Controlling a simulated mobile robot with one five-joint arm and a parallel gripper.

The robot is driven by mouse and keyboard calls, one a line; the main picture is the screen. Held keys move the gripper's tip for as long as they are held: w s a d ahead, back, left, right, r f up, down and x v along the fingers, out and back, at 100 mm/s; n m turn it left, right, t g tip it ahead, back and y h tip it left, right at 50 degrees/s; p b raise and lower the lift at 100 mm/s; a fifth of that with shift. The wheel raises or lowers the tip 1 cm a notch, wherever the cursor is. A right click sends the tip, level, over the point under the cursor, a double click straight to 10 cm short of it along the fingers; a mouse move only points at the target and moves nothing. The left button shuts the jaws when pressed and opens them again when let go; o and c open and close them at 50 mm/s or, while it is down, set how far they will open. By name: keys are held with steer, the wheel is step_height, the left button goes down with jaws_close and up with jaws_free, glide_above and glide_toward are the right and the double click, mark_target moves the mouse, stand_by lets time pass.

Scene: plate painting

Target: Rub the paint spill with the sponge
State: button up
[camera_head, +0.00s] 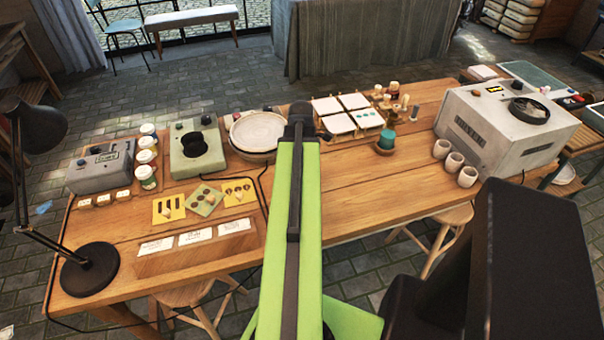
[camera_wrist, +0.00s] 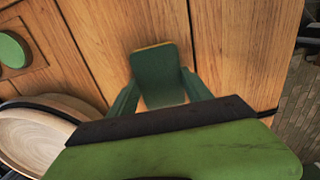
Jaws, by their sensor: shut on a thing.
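My gripper (camera_wrist: 160,82) is shut on the sponge (camera_wrist: 160,68), a dark green block with a thin yellow edge, in the wrist view. The fingers press on its two sides, over the wooden table (camera_wrist: 240,50). Whether the sponge touches the wood I cannot tell. In the head view my green arm reaches over the middle of the table, and its end hides the gripper and sponge. I cannot make out the paint spill in either view.
A stack of pale plates (camera_head: 258,131) stands left of my arm; a rounded dish (camera_wrist: 38,138) shows at lower left in the wrist view. White tiles (camera_head: 338,122), a teal pot (camera_head: 387,141) and a grey kiln-like box (camera_head: 500,125) stand right.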

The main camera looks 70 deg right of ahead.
steer(key=shift+r+p, duration=2.55)
steer(key=shift+r, duration=0.3)
step_height(320, 180, up, 3)
steer(key=p, duration=0.3)
